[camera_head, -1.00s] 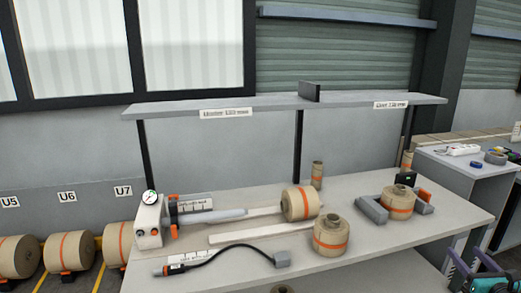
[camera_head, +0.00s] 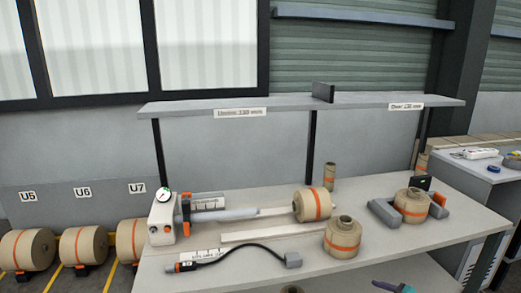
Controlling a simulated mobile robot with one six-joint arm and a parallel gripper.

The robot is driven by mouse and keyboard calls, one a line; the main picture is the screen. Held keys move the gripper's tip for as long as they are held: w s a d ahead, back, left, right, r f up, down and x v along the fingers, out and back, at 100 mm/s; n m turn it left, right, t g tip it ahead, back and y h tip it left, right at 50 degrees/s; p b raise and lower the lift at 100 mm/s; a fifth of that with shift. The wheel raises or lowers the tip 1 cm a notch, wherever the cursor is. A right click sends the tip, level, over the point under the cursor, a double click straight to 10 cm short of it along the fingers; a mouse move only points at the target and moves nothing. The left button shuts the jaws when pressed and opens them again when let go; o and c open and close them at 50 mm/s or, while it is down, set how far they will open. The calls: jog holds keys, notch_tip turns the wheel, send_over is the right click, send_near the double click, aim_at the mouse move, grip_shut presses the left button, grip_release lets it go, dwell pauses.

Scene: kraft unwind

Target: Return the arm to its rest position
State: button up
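A small purple and teal part of my arm (camera_head: 396,287) shows at the bottom edge, right of the middle, in front of the workbench (camera_head: 345,262). It seems to be the gripper end, but most of it is cut off by the frame. I cannot see both fingertips or anything held between them. The rest of my arm is out of view.
On the bench are a shaft unit (camera_head: 165,218) with a kraft roll (camera_head: 313,204) at its shaft's end, another roll (camera_head: 342,237), a roll (camera_head: 411,205) in a grey cradle, and a cabled tool (camera_head: 186,266). A shelf (camera_head: 290,103) spans above. Floor rolls (camera_head: 83,244) stand left.

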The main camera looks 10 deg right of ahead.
jog(key=s+a+f+n+g+y, duration=0.1)
jog(key=s+a+f+n+g, duration=0.2)
jog(key=a+f, duration=0.45)
jog(key=s+a+f+n+g+y, duration=0.1)
jog(key=a+f+n+g, duration=0.35)
jog(key=a, duration=0.65)
jog(key=s+a+f+n+g+y, duration=0.1)
jog(key=s+a+f+n+g, duration=0.1)
jog(key=a+f+n, duration=0.45)
jog(key=s+a+f+n+g+h, duration=0.2)
jog(key=s+a+f+n+g, duration=0.2)
jog(key=s, duration=0.6)
jog(key=s+a+f+n+g+h, duration=0.3)
jog(key=s+a+f+n, duration=0.3)
jog(key=s, duration=0.5)
jog(key=a+n, duration=0.2)
jog(key=n, duration=0.1)
jog(key=shift+a+f+n+g, duration=0.35)
jog(key=shift+f+n, duration=0.05)
jog(key=shift+d, duration=0.1)
